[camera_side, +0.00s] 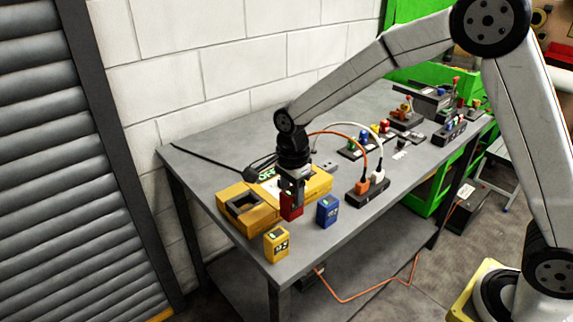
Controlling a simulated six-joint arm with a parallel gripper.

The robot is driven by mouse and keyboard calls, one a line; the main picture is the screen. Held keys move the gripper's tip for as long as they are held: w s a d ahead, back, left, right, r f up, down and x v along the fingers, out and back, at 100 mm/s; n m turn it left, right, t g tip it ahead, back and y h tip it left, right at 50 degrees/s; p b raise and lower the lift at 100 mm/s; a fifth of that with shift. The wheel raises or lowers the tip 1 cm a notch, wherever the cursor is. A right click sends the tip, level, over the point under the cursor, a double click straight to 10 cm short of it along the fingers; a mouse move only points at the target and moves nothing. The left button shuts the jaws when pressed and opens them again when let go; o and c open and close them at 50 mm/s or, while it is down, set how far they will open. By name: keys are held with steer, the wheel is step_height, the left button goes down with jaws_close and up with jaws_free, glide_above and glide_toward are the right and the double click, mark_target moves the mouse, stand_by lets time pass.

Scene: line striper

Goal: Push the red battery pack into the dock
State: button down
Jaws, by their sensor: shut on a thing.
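My gripper (291,185) points down over the near left part of the table and is shut on the red battery pack (291,207). The pack is upright; I cannot tell whether its base touches the table. The yellow dock (262,222) lies just left of the pack, with a dark open slot (244,205) in its top. The red pack is apart from that slot, to its right. My gripper hides the top of the pack and part of the yellow body behind it.
A yellow battery pack (276,245) stands at the near table corner, and a blue one (327,211) stands right of the red pack. A dark socket block (367,194) with an orange and a white cable is further right. The grey table's (225,153) back left is mostly clear.

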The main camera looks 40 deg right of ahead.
steer(key=w+a+r, duration=0.2)
steer(key=w+r, duration=0.1)
steer(key=w, duration=0.3)
steer(key=w+a+r, duration=0.3)
steer(key=w, duration=0.3)
steer(key=shift+f, duration=0.2)
steer(key=shift+f, duration=2.7)
steer(key=shift+f, duration=2.05)
stand_by(1.0)
jaws_free()
steer(key=shift+f, duration=0.1)
stand_by(0.3)
